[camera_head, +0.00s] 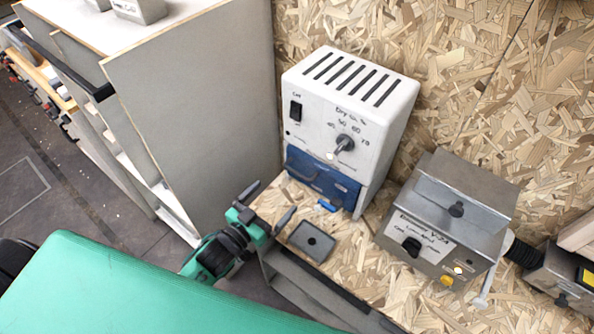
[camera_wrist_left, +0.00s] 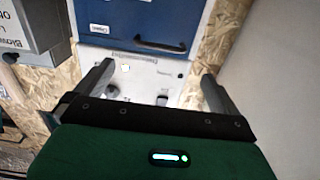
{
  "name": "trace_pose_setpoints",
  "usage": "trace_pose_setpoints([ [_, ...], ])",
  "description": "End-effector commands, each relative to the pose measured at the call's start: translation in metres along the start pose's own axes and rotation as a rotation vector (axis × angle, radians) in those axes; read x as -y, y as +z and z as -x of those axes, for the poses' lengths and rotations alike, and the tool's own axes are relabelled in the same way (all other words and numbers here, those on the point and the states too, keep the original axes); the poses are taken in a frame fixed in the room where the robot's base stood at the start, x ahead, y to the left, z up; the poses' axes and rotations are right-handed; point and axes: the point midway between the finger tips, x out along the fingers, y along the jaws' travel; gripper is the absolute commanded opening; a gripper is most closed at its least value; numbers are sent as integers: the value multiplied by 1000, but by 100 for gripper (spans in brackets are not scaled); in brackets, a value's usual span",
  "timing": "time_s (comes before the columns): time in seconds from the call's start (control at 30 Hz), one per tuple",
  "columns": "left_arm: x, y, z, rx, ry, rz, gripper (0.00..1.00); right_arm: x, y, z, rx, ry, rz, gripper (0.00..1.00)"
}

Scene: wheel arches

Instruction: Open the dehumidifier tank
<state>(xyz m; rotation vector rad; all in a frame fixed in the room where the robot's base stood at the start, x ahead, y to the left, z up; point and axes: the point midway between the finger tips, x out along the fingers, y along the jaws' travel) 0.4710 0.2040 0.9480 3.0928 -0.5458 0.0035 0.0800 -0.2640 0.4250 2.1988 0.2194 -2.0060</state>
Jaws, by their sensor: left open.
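The white dehumidifier (camera_head: 348,110) stands upright against the chipboard wall, with slots on top, a switch and a dial on its front. Its blue tank (camera_head: 335,190) sits in the lower front and looks closed. The tank's dark handle (camera_head: 303,168) runs across its upper part. In the left wrist view the blue tank (camera_wrist_left: 115,22) and handle (camera_wrist_left: 160,46) show at the top, beyond the fingertips. My left gripper (camera_head: 268,204) is open and empty, in front of the tank and apart from it. My right gripper is not in view.
A grey metal box (camera_head: 440,215) with a knob stands right of the dehumidifier. A small blue piece (camera_head: 327,206) and a dark square plate (camera_head: 311,241) lie on the chipboard top in front. A tall grey cabinet (camera_head: 200,110) stands close on the left.

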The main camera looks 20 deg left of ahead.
Motion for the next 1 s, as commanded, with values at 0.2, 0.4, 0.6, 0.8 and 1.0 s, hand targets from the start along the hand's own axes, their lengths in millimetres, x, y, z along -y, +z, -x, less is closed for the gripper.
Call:
trace_pose_setpoints([
  [0.2,1,-3,-39,-1,-1,0,100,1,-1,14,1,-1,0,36],
  [0.4,1,-3,-73,0,-1,0,100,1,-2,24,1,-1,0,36],
  [0.6,1,-2,-99,0,-1,0,100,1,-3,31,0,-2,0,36],
  [0.8,0,0,-111,1,-1,0,100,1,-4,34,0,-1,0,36],
  [1.0,0,1,-112,2,-1,0,100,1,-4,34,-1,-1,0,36],
])
